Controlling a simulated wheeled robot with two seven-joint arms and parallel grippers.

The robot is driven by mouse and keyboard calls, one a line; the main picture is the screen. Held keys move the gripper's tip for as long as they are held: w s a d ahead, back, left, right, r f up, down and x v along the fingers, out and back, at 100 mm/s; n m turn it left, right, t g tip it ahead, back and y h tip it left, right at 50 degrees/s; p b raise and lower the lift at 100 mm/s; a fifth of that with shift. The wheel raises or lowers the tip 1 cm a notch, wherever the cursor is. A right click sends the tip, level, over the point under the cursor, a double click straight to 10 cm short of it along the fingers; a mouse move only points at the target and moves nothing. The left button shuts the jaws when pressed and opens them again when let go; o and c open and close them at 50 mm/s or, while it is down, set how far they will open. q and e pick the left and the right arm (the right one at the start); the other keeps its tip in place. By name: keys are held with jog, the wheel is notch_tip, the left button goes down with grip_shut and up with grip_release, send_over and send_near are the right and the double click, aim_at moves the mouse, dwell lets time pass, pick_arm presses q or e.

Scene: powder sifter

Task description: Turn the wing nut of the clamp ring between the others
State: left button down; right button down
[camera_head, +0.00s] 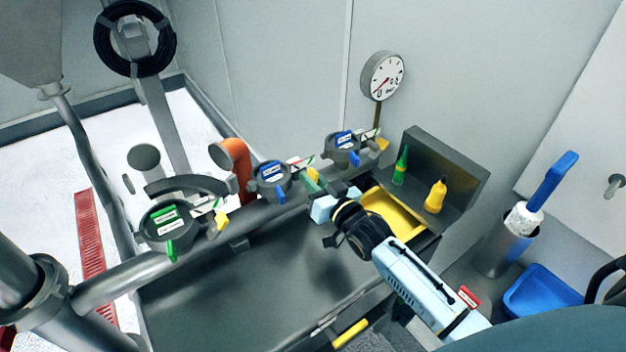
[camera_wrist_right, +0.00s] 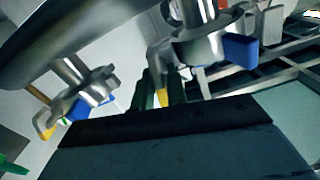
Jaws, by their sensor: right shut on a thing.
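Three clamp rings sit along the grey pipe in the head view. The middle clamp ring (camera_head: 270,182) has a blue tag; it shows large in the right wrist view (camera_wrist_right: 197,45). My right gripper (camera_head: 314,184) reaches to its right side and is shut on its wing nut (camera_wrist_right: 158,62), which is mostly hidden in the head view. In the wrist view the dark fingers (camera_wrist_right: 160,92) close around it, beside a small yellow piece. The left clamp ring (camera_head: 165,228) has green tags, and the right clamp ring (camera_head: 342,150) has blue tags. My left gripper is not in view.
A pressure gauge (camera_head: 382,77) stands behind the right clamp. A yellow tray (camera_head: 404,226), a green bottle (camera_head: 400,168) and a yellow bottle (camera_head: 436,196) are close to my right arm. An orange pipe (camera_head: 238,165) rises behind the middle clamp. A steel trough (camera_head: 230,290) lies below.

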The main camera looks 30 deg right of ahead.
jog(key=shift+n, duration=0.3)
jog(key=shift+n+p, duration=0.5)
jog(key=shift+n, duration=0.4)
jog(key=n, duration=0.2)
jog(key=shift+a+n+p, duration=0.1)
jog(key=shift+n+p, duration=0.2)
jog(key=shift+p, duration=0.05)
jog(key=n, duration=0.5)
jog(key=shift+a+n, duration=0.15)
jog(key=shift+n, duration=0.15)
jog(key=c, duration=1.5)
grip_release()
jog(key=shift+c, duration=0.2)
jog(key=shift+s, duration=0.1)
jog(key=s+d, duration=0.2)
jog(key=s, duration=1.1)
jog(key=shift+b, duration=0.3)
